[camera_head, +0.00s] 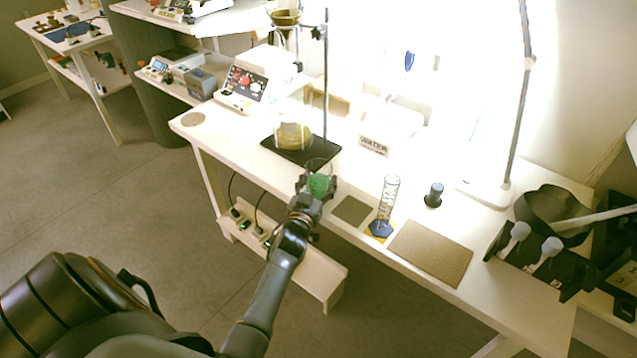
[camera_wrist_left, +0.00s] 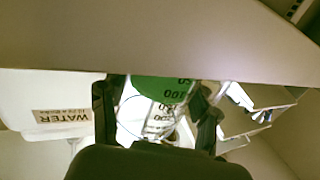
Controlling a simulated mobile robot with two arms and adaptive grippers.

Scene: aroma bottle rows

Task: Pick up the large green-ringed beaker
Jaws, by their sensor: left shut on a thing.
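The green-ringed beaker (camera_head: 319,181) is at the front edge of the white bench in the head view. Clear glass shows above its green band. My left gripper (camera_head: 318,188) is shut on it, with a finger on each side. In the left wrist view the beaker (camera_wrist_left: 160,95) shows its green band and black scale marks between the two dark fingers of the gripper (camera_wrist_left: 158,115). I cannot tell whether its base touches the bench. My right gripper is not in view.

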